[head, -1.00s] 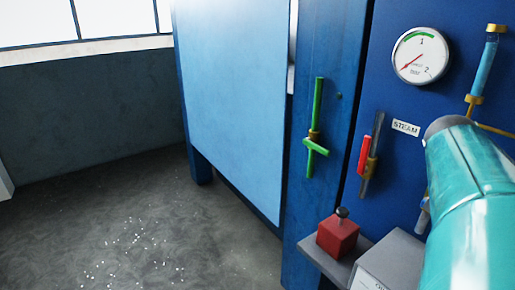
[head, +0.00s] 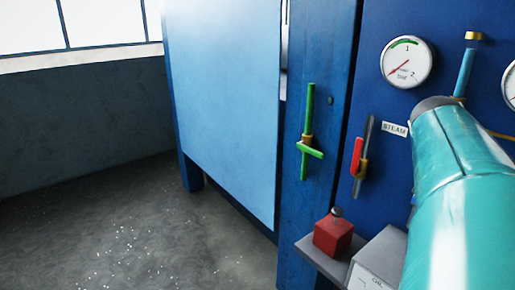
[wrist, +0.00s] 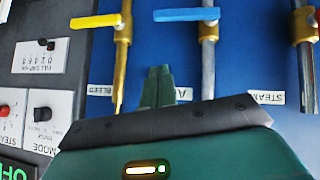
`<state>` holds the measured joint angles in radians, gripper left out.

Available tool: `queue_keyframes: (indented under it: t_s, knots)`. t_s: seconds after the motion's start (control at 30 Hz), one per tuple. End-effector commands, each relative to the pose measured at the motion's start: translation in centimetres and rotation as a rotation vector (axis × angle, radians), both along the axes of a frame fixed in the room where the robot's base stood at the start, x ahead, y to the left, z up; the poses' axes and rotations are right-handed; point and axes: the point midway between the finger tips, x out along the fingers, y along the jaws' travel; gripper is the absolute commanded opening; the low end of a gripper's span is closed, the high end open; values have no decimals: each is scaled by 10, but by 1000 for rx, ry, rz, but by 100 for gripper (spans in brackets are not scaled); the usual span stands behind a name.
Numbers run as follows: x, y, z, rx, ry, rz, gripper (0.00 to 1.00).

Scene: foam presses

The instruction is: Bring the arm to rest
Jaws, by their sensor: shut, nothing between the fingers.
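My gripper (wrist: 158,88) shows in the wrist view as dark green fingers closed together, with nothing held between them. It is in front of the blue press panel, between a pipe valve with a yellow handle (wrist: 95,21) and one with a blue handle (wrist: 186,14). I cannot tell how far the fingertips are from the panel. In the head view my teal arm fills the lower right and the gripper is hidden.
A pressure gauge (head: 406,62), a red-handled valve (head: 357,155) and a green-handled valve (head: 309,150) are on the press. A red block with a knob (head: 333,236) stands on a shelf. A control panel (wrist: 38,75) is at left in the wrist view. Floor at left is open.

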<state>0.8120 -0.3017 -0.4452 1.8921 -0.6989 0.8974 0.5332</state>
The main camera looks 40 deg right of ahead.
Motion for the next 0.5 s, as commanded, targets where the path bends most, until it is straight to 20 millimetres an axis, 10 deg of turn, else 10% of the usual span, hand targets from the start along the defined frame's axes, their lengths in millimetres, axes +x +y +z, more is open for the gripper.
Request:
queue_keyframes:
  t_s: [0.5]
  knots:
    - [13, 4, -4, 9, -4, 33, 0]
